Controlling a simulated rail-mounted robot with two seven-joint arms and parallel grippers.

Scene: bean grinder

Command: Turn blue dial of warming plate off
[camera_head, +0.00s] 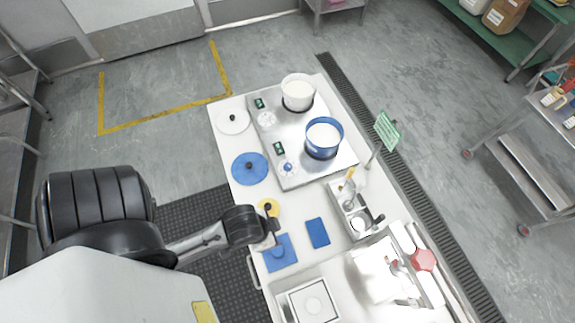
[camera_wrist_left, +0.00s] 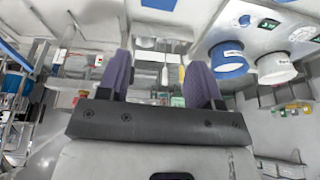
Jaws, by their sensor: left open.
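The warming plate (camera_head: 272,140) is a steel unit on the white table. It has two displays and two dials along its left side. The blue dial (camera_head: 288,167) sits on the near half, beside the blue pot (camera_head: 323,139); its setting is too small to read. A white dial (camera_head: 267,118) sits on the far half, beside the white pot (camera_head: 298,92). My left gripper (camera_head: 272,232) is nearer than the plate, above the blue mat and apart from the dial. In the left wrist view its two purple fingers (camera_wrist_left: 160,72) are spread with nothing between them.
A blue lid (camera_head: 250,168) and a white lid (camera_head: 233,121) lie left of the plate. A green sign (camera_head: 386,131) stands at the right edge.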

